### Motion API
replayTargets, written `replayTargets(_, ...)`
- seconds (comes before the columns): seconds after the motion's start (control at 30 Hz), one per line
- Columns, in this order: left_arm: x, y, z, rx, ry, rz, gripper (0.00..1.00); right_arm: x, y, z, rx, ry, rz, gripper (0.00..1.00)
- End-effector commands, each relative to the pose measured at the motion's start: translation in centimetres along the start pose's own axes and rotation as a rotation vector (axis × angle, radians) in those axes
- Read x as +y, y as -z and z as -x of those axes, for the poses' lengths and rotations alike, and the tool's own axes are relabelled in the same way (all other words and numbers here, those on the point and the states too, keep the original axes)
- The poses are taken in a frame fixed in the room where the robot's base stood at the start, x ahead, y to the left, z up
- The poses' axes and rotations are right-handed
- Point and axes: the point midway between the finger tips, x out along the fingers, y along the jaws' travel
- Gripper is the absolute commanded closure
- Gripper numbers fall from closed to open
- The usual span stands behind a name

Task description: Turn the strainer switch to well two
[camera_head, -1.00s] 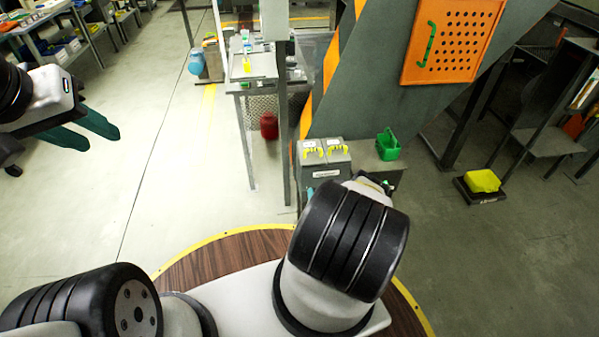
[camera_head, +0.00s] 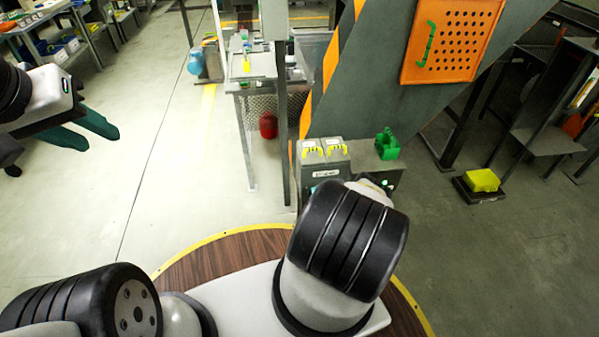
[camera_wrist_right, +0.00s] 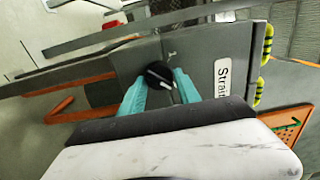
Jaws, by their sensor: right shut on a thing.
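The strainer switch is a black round knob with a pale pointer mark (camera_wrist_right: 158,74), set on a grey panel. A white label (camera_wrist_right: 222,77) reading "Strai..." is on the panel to its right, the rest cut off. My right gripper (camera_wrist_right: 160,82) has its two teal fingers closed on either side of the knob. In the head view the knob and right fingers are hidden behind my right arm. The grey control box (camera_head: 325,173) shows just beyond that arm. My left gripper (camera_head: 103,141) hangs empty at the upper left, its teal fingers apart.
Yellow-and-black handles (camera_head: 338,149) sit on top of the control box, with a green object (camera_head: 388,144) to their right. A steel post (camera_head: 281,110) and a large grey slanted housing (camera_head: 400,60) stand behind. The floor at left is clear.

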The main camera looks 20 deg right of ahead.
Motion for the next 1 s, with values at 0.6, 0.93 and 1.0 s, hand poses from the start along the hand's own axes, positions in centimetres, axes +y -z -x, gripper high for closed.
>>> replayTargets(0.6,0.0,0.0,0.0,0.0,0.0,0.0,0.64,0.08,0.07,0.06,0.002,-0.002,-0.022,0.47)
replayTargets(0.93,0.0,0.0,0.0,0.0,0.0,0.0,0.64,0.05,0.03,0.07,0.001,-0.001,-0.022,0.41)
replayTargets(1.0,0.0,0.0,0.0,0.0,0.0,0.0,0.64,0.07,0.03,0.38,0.001,-0.001,-0.022,0.41)
